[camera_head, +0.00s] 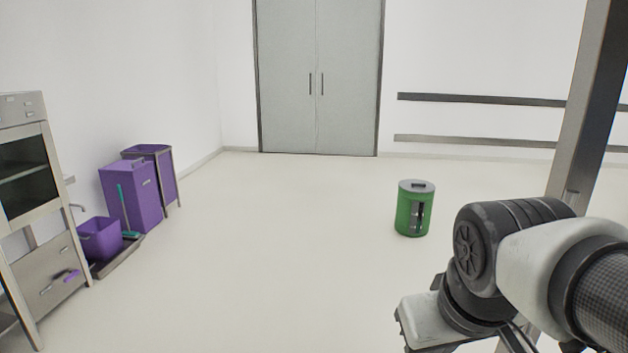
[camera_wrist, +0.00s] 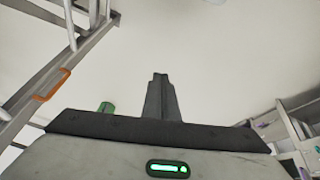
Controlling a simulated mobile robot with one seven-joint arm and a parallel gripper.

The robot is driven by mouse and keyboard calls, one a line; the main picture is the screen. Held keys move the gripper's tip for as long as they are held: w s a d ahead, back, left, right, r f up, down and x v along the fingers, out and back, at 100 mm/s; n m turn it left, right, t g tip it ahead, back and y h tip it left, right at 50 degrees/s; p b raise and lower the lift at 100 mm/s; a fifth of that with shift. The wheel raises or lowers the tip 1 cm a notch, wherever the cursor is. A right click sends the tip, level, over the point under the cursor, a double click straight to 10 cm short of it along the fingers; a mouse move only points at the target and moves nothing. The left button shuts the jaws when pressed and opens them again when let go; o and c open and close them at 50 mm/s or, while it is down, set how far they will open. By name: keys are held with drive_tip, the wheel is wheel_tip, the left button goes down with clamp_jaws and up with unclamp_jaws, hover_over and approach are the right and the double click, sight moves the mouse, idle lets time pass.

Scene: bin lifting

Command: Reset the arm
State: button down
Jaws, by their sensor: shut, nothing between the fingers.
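My arm reaches in from the right edge of the head view, bent at a black and white joint. In the wrist view my gripper (camera_wrist: 160,80) is shut, its two dark fingers together, with nothing between them. The fingertips do not show in the head view. A green bin (camera_head: 414,208) with a grey top stands upright on the floor, beyond the arm and apart from it. A small green shape, apparently the same bin (camera_wrist: 106,107), shows left of the fingers in the wrist view.
Grey double doors (camera_head: 318,78) are in the back wall. A purple cleaning cart (camera_head: 130,193) and a metal cabinet (camera_head: 40,180) stand at the left. A metal post (camera_head: 586,100) rises close to my arm at the right. The middle floor is clear.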

wheel_tip(320, 180, up, 23)
drive_tip(key=s+a+m+p, duration=0.1)
drive_tip(key=s+a+p, duration=0.1)
drive_tip(key=p, duration=2)
drive_tip(key=shift+t+y, duration=0.3)
drive_tip(key=shift+t, duration=0.1)
drive_tip(key=shift+f, duration=0.15)
